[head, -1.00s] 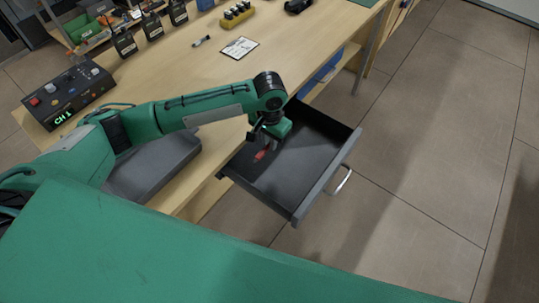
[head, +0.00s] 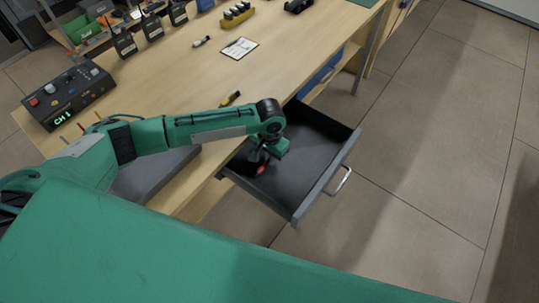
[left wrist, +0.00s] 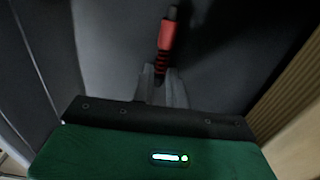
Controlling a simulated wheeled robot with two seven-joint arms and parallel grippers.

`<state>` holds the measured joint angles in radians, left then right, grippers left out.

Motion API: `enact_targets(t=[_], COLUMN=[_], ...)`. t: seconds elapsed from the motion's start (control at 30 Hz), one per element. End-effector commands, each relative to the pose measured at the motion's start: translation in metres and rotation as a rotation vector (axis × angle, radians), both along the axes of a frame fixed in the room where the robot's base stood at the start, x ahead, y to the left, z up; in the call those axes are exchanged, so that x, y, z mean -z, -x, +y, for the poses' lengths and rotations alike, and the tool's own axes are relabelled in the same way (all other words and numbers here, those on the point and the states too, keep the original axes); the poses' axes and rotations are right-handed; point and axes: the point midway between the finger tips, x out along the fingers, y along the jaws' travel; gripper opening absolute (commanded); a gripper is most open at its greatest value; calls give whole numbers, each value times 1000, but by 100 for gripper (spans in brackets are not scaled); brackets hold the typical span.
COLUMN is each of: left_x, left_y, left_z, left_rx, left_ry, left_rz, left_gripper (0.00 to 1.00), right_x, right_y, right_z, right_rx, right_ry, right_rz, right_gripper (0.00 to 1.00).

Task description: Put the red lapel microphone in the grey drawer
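The grey drawer (head: 313,150) is pulled out from the bench, and its inside looks dark and bare around my gripper. My left gripper (head: 259,164) is down in the drawer near its bench-side left corner. In the left wrist view its fingers (left wrist: 160,84) are close together around the ribbed end of the red lapel microphone (left wrist: 167,38). The microphone also shows in the head view (head: 262,170), low over the drawer floor; whether it touches the floor I cannot tell. My right gripper is not in view.
The wooden bench (head: 165,85) runs behind the drawer. It holds a control box (head: 68,95), a card (head: 240,48), a marker (head: 201,41) and a yellow-black item (head: 230,98) behind my arm. The drawer's walls and handle (head: 341,181) stand close by; floor is free to the right.

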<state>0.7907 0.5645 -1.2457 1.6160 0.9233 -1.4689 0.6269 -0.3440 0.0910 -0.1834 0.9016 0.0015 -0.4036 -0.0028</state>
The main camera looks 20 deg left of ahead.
Motion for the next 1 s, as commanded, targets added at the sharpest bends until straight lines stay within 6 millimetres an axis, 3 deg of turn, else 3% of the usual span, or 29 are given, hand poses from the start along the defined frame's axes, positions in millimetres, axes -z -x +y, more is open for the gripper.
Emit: enact_targets(t=[0.03, 0.1, 0.47, 0.57, 1.0], left_x=[0, 0, -4, -16, -104], left_y=[0, 0, 0, -1, -1], left_z=[0, 0, 0, 0, -1], left_rx=[0, 0, 0, -1, 0], left_ry=[0, 0, 0, 2, 2], left_rz=[0, 0, -1, -2, -2], left_gripper=[22, 36, 36, 36, 36], right_x=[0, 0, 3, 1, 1], right_y=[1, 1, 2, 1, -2], right_z=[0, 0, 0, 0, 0], right_rx=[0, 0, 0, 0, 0], right_ry=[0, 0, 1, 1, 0], right_rz=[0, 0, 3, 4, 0], right_gripper=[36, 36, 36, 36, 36])
